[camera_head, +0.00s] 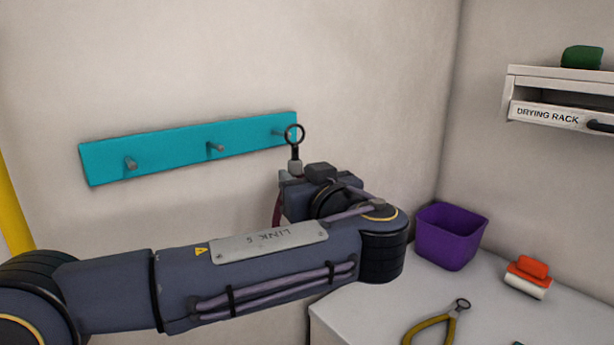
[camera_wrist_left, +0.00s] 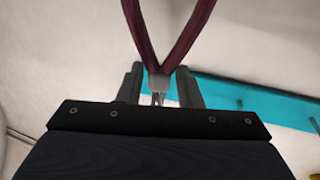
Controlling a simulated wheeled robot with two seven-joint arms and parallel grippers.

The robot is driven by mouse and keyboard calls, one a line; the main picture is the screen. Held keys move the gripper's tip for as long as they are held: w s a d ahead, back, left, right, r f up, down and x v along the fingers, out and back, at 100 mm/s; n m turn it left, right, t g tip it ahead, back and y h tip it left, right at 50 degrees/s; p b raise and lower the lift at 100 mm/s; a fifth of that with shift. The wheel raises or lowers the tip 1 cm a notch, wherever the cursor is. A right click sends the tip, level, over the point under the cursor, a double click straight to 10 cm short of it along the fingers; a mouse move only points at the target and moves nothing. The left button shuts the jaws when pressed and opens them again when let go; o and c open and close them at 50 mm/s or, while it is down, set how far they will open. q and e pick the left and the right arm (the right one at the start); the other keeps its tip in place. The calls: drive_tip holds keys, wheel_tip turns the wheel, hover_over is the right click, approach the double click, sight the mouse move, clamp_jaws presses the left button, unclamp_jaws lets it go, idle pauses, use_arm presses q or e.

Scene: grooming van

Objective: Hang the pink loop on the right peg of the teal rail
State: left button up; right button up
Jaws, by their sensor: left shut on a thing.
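The teal rail (camera_head: 172,154) is on the wall, with a left peg (camera_head: 130,163), a middle peg (camera_head: 215,148) and a right peg (camera_head: 277,132). My left gripper (camera_head: 293,172) is in front of and just below the rail's right end. It is shut on the loop's metal fitting, which shows in the wrist view (camera_wrist_left: 158,84). The loop's dark ring (camera_head: 294,126) stands upright above the jaws, close beside the right peg; I cannot tell whether they touch. The loop's strap, dark pink to maroon (camera_wrist_left: 150,40), hangs partly hidden behind the gripper. My right gripper is not seen.
A purple bin (camera_head: 448,238) stands on the white counter (camera_head: 370,312). A yellow loop (camera_head: 430,324) and a red-and-white brush-like item (camera_head: 528,276) lie there too. A drying rack (camera_head: 560,100) with a green item (camera_head: 581,57) is on the right wall.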

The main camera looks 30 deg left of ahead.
use_arm(q)
drive_tip(key=shift+w+a, duration=0.2)
drive_tip(key=shift+a, duration=0.35)
drive_tip(key=shift+w+a+p, duration=0.15)
drive_tip(key=shift+a+p, duration=0.15)
drive_tip(key=shift+p, duration=0.5)
drive_tip(key=shift+a+f+b, duration=0.15)
drive_tip(key=shift+f+b, duration=0.25)
drive_tip(key=shift+b, duration=0.15)
drive_tip(key=shift+w+a+f+b, duration=0.2)
drive_tip(key=shift+a+b, duration=0.15)
drive_tip(key=shift+b, duration=0.35)
drive_tip(key=shift+a+b, duration=0.1)
drive_tip(key=shift+b, duration=0.3)
drive_tip(key=o, duration=1)
drive_tip(key=shift+o, duration=0.2)
